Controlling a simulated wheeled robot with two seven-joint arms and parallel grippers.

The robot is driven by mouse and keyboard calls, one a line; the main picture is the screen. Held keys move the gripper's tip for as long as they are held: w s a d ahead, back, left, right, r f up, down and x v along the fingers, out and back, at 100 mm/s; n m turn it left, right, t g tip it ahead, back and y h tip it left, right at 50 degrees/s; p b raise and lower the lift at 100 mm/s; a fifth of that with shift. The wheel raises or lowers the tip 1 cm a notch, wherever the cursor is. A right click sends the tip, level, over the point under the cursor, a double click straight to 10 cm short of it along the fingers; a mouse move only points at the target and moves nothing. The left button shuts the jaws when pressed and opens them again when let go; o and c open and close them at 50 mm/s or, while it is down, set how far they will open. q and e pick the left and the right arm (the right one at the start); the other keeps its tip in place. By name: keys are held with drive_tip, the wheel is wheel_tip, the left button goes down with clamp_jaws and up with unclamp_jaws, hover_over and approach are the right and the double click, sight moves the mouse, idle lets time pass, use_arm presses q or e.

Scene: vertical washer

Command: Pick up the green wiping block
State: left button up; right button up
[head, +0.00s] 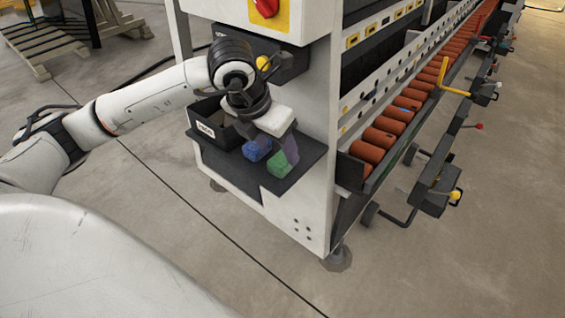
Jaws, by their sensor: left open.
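The green wiping block (279,165) lies on a dark shelf (308,157) on the side of the machine. My left gripper (287,153) is open and points down just above and behind the green block. A purplish finger shows close to the block's upper right side, and the other finger is hard to make out. I cannot tell whether the finger touches the block. A blue block (257,149) sits on the same shelf, to the left of the green one. My right gripper is not in view.
A black bin with a white label (205,130) stands at the left of the shelf. The machine's white panel (307,205) and a red knob (266,7) are close by. A row of orange rollers (408,103) runs off to the right. The floor in front is clear.

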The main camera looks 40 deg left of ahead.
sight(281, 159)
use_arm(q)
drive_tip(key=x, duration=0.5)
drive_tip(key=shift+s, duration=0.2)
drive_tip(key=c, duration=1.1)
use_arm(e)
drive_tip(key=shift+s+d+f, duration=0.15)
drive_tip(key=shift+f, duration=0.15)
